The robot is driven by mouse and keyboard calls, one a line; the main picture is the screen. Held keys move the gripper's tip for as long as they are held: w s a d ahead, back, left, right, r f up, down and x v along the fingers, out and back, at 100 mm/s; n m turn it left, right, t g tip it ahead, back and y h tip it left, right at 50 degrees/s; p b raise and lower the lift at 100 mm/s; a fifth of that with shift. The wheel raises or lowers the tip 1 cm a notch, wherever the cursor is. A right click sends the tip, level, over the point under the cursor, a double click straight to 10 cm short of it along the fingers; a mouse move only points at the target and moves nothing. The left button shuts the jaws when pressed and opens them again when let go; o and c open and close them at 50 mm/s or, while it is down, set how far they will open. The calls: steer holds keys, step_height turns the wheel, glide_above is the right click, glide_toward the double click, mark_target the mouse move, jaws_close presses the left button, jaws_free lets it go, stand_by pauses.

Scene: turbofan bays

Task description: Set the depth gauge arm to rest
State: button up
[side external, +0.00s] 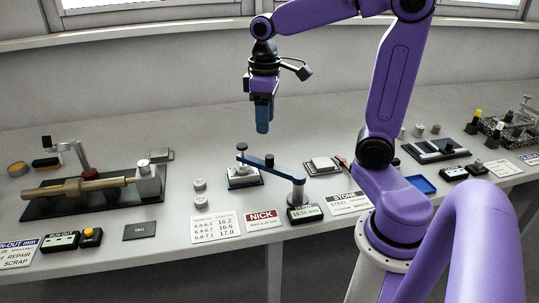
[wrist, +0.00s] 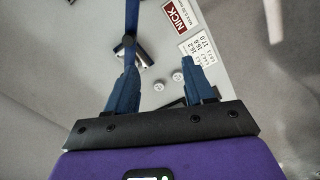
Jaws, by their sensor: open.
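The depth gauge arm (side external: 266,164) is a blue bar on a grey post (side external: 297,190). Its free end, with a dark knob (side external: 241,147), lies over a small block on a pale pad (side external: 244,178). In the wrist view the blue bar (wrist: 132,14) comes down from the top edge, with its knob end above the left fingertip. My gripper (side external: 263,130) points down, above and a little right of the knob end, apart from the bar. In the wrist view my gripper (wrist: 159,68) has its blue fingers spread with nothing held between them.
A small display (side external: 304,213) stands in front of the post. Two round weights (side external: 200,191) sit left of the pad. The NICK card (side external: 263,219) and a number card (side external: 215,226) lie in front. A shaft fixture (side external: 95,187) is at left.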

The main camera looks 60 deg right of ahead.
mark_target(270, 156)
steer(key=w+d+r+m, duration=0.2)
steer(key=w+d, duration=0.1)
steer(key=d, duration=0.3)
steer(key=f, duration=1.7)
steer(key=shift+s+d+f, duration=0.1)
steer(key=shift+s+f, duration=0.1)
jaws_close()
